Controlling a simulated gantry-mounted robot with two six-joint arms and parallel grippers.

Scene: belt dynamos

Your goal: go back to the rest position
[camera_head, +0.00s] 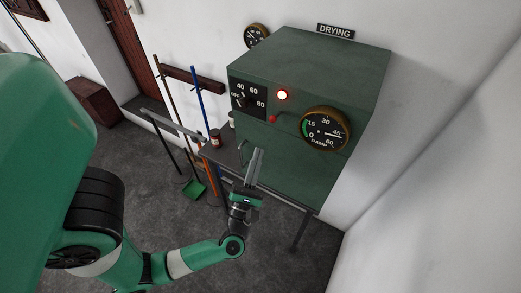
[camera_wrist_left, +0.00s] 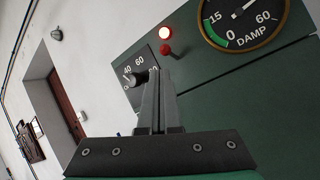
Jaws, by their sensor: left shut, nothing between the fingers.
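My left gripper (camera_head: 254,168) is shut and empty. It stands upright in front of the lower front of the green drying cabinet (camera_head: 310,60), left of the damp gauge and below the red lever. In the left wrist view the closed fingers (camera_wrist_left: 158,85) point up toward the cabinet's front panel, and they partly cover the area beside the black dial knob (camera_wrist_left: 136,78). The red lever (camera_head: 272,119) and the lit red lamp (camera_head: 282,95) are above the gripper, apart from it. My right gripper is not in view.
The damp gauge (camera_head: 325,129) sits on the cabinet's right front. The cabinet stands on a dark table (camera_head: 225,157) with a small brown jar (camera_head: 215,138) at its left. Brooms and a green dustpan (camera_head: 194,189) stand by the wall. Grey floor is clear at the front.

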